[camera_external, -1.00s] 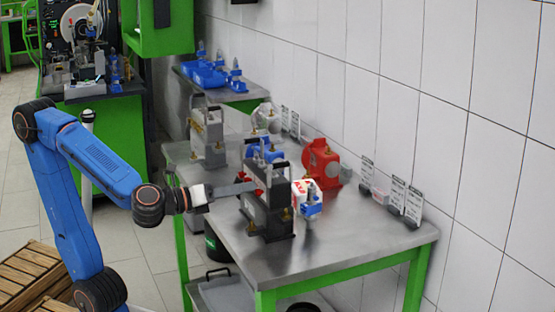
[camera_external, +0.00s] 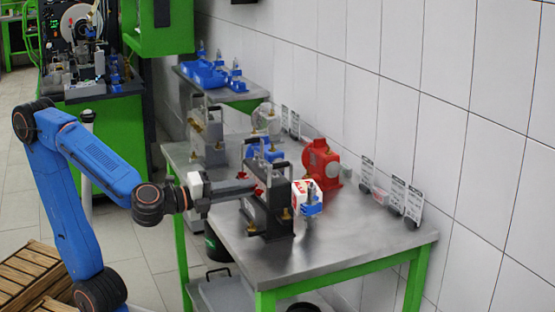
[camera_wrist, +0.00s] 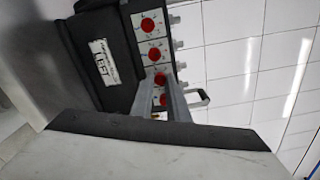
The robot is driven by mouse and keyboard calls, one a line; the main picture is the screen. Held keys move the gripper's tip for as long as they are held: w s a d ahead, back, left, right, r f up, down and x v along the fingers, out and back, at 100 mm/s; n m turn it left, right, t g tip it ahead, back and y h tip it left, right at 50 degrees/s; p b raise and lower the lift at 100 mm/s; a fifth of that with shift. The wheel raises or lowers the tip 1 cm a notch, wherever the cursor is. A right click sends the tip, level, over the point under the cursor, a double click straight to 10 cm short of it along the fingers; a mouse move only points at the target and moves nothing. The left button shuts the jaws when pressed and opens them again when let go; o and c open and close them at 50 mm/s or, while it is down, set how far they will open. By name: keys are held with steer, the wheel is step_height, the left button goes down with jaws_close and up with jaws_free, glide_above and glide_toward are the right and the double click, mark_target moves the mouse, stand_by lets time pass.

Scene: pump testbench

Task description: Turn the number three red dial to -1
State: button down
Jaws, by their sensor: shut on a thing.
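A dark test unit (camera_wrist: 90,45) with a white "LEFT" label carries a row of red dials in the wrist view. The top dial (camera_wrist: 147,24) and second dial (camera_wrist: 154,54) are uncovered. The third dial (camera_wrist: 160,78) from the top sits between my gripper's fingertips (camera_wrist: 161,76), which are shut on it. Another red dial (camera_wrist: 163,100) shows between the fingers lower down. The dial numbers and the scale at the held dial are too small to read. In the external view, my gripper (camera_external: 252,187) reaches the left face of the dark unit (camera_external: 268,215) on the steel table.
The steel table (camera_external: 345,245) has clear room at its front right. A red pump (camera_external: 320,162) stands behind the unit, a small blue-and-white device (camera_external: 309,198) to its right. A grey unit (camera_external: 207,135) stands farther back. Label cards (camera_external: 398,195) lean along the tiled wall.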

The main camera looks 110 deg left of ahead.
steer(key=shift+n, duration=0.3)
steer(key=c, duration=2)
jaws_free()
steer(key=v, duration=1.7)
steer(key=shift+s, duration=0.2)
steer(key=shift+d+f, duration=0.1)
